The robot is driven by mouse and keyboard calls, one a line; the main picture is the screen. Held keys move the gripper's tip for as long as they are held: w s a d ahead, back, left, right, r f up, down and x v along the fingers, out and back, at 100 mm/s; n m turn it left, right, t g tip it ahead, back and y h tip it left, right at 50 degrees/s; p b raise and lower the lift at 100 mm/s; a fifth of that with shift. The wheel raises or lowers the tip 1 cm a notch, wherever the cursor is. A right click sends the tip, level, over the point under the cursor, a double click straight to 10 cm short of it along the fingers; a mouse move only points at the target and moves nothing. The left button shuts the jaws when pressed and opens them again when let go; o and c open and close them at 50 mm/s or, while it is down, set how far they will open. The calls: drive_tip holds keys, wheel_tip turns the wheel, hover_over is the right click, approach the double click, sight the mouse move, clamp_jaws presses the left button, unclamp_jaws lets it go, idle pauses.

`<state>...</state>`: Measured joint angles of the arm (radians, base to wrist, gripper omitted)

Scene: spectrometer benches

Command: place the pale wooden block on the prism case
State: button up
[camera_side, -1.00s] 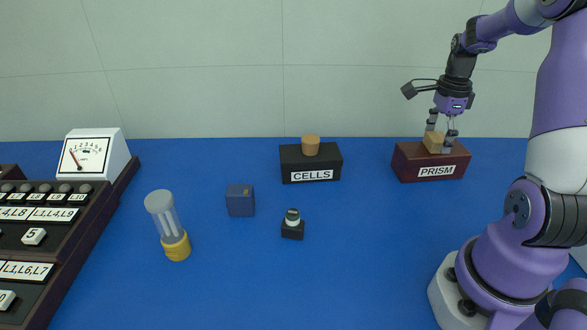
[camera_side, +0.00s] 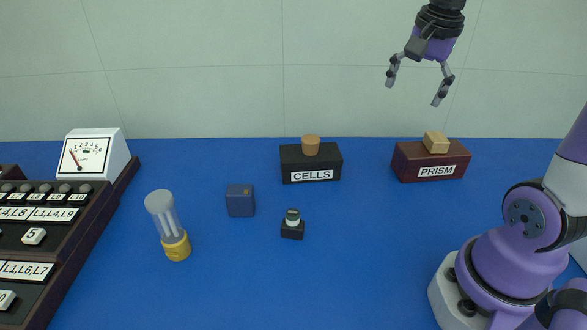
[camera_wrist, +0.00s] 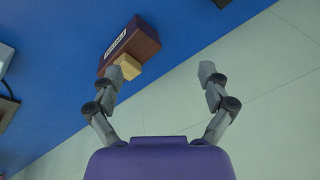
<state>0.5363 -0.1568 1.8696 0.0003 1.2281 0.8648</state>
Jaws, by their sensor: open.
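The pale wooden block (camera_side: 435,142) rests on top of the dark red prism case (camera_side: 408,168), labelled PRISM, at the back right of the blue bench. In the wrist view the block (camera_wrist: 129,67) sits against the case (camera_wrist: 143,42), partly behind a finger. My gripper (camera_side: 414,95) is open and empty, above the block and clear of it. In the wrist view my gripper's two fingers (camera_wrist: 160,72) are spread wide with nothing between them.
A black CELLS case (camera_side: 295,165) with a cork (camera_side: 310,145) on it stands left of the prism case. A blue cube (camera_side: 240,200), a small dark-based item (camera_side: 292,230) and a yellow-based glass tube (camera_side: 175,245) stand further left. A meter console (camera_side: 90,157) is at far left.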

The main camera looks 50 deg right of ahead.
drive_tip(key=s+a+f+n+t, duration=0.1)
drive_tip(key=a+n, duration=0.6)
drive_tip(key=n, duration=0.1)
drive_tip(key=s+a+f+n+t+y, duration=0.1)
drive_tip(key=s+a+f+n+t, duration=0.1)
drive_tip(key=a+n, duration=0.5)
drive_tip(key=shift+s+f+n+t, duration=0.3)
drive_tip(key=shift+n, duration=0.2)
